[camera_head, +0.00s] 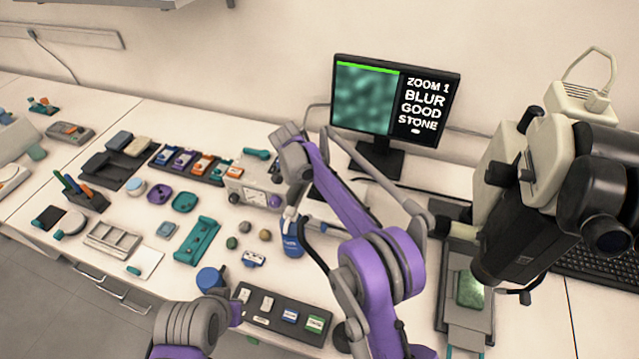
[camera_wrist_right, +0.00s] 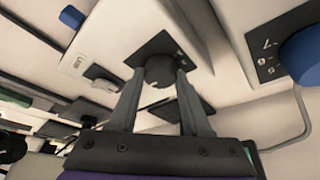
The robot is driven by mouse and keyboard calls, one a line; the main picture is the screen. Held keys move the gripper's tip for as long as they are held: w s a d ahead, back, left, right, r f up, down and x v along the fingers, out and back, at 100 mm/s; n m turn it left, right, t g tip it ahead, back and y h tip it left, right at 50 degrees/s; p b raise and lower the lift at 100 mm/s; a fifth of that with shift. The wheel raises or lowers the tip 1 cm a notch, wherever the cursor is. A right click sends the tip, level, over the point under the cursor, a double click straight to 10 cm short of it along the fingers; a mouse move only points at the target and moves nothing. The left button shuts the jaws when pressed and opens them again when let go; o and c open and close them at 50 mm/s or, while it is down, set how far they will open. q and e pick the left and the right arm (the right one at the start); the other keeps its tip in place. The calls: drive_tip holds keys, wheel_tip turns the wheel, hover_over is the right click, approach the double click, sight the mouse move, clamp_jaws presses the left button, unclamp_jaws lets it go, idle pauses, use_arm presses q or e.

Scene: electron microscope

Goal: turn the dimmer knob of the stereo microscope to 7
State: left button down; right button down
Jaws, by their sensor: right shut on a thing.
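In the right wrist view my right gripper (camera_wrist_right: 160,85) is shut on a dark round knob (camera_wrist_right: 159,68). The knob sits on a black panel of a pale box, with a finger on either side. Its setting is too small to read. The stereo microscope (camera_head: 545,190) stands at the right in the head view, with a green stone (camera_head: 470,290) on its stage. My right arm crosses the middle of the head view; its fingertips are not clear there. Part of my left arm shows at the lower left; its fingers are not visible.
The monitor (camera_head: 395,100) reads ZOOM 1, BLUR GOOD, STONE. A blue knob (camera_wrist_right: 302,55) beside a marked dark panel shows at the right of the wrist view. Small trays and tools crowd the bench left of my right arm. A keyboard (camera_head: 600,265) lies at the right.

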idle(0.3)
drive_tip(key=shift+c, duration=1.8)
unclamp_jaws()
drive_tip(key=shift+r, duration=0.1)
drive_tip(key=v, duration=1)
drive_tip(key=shift+r, duration=0.3)
drive_tip(key=shift+s+a, duration=0.1)
drive_tip(key=shift+a, duration=0.05)
